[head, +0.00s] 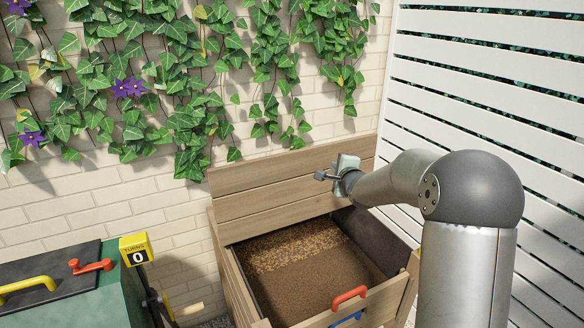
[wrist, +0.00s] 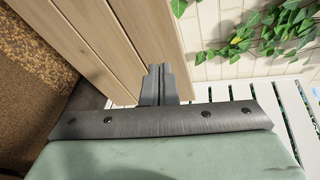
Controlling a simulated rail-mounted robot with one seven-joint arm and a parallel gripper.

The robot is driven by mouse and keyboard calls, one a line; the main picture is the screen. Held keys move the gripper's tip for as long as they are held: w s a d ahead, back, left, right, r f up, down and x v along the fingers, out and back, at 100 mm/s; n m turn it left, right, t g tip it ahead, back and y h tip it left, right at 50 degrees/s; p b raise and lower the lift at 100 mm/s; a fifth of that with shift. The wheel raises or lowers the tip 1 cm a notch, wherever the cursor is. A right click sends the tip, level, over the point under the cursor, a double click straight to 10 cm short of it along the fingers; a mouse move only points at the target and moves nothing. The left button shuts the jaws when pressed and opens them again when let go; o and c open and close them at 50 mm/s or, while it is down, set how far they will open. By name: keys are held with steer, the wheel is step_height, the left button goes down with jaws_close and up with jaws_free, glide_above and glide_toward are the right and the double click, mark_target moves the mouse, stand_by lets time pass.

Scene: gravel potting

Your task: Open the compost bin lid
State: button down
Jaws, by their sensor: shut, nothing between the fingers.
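The wooden compost bin (head: 240,285) stands against the brick wall, with brown compost (head: 300,265) inside. Its plank lid (head: 255,180) is raised and stands upright at the back, so the bin is open on top. The lid also shows in the wrist view (wrist: 95,40). A red handle (head: 349,296) is on the front board. My gripper (head: 321,175) is at the raised lid, right of its middle, above the opening. Its fingers are shut and empty in the wrist view (wrist: 155,85). I cannot tell whether they touch the lid.
A blue handle (head: 346,319) sits below the red one. At left is a green container (head: 90,302) with a red crank (head: 90,265), a yellow handle (head: 27,285) and a yellow counter (head: 136,249) reading 0. A white slatted fence (head: 490,70) borders the right. Ivy (head: 190,110) hangs above.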

steer(key=s+a+n+t+y, duration=0.1)
steer(key=s+a+n+y, duration=0.4)
steer(key=a, duration=0.2)
steer(key=p, duration=0.3)
glide_toward(287, 154)
steer(key=x, duration=0.7)
steer(key=shift+f, duration=0.1)
